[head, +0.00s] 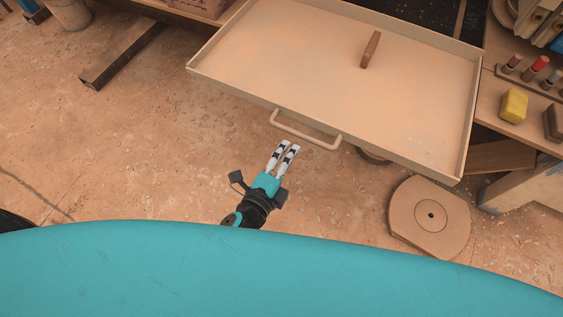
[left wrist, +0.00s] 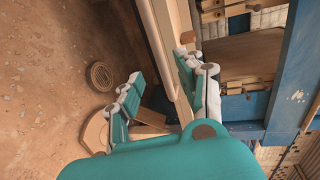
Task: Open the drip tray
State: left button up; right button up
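The drip tray (head: 250,60) is a wide, shallow beige tray, pulled far out from under the press in the head view. Its curved bar handle (head: 305,132) sits on the front wall. My left gripper (head: 285,147) is just below and left of the handle, apart from it and pointing towards the tray. The wrist view shows its two teal and white fingers (left wrist: 158,68) spread with nothing held. A pale edge, seemingly the tray's front wall, runs beyond them in that view. My right gripper is not in view.
A brown bar (head: 370,50) lies in the tray. A round-topped brown block with a disc (head: 430,215) is on the floor at right. A bench with a yellow block (head: 513,106) stands at far right. A dark beam (head: 122,52) lies upper left. Floor left of the gripper is clear.

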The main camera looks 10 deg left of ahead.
pick_arm(q)
jog(key=shift+v, duration=1.5)
jog(key=s+a+f+n+g+y+p, duration=0.15)
jog(key=s+a+f+n+g, duration=0.3)
jog(key=f, duration=1.05)
jog(key=s+a+f+n+g+y, duration=0.25)
jog(key=s+a+f+n, duration=0.2)
jog(key=f, duration=1.05)
jog(key=s+a+f+n+g, duration=0.3)
jog(key=s+a+f+n, duration=0.1)
jog(key=s, duration=0.6)
jog(key=s+a+f+n+g, duration=0.3)
jog(key=s+a+f+n, duration=0.2)
jog(key=s+f, duration=0.4)
jog(key=shift+s+n+g+y, duration=0.4)
jog(key=shift+s+n, duration=0.2)
jog(key=shift+s, duration=0.35)
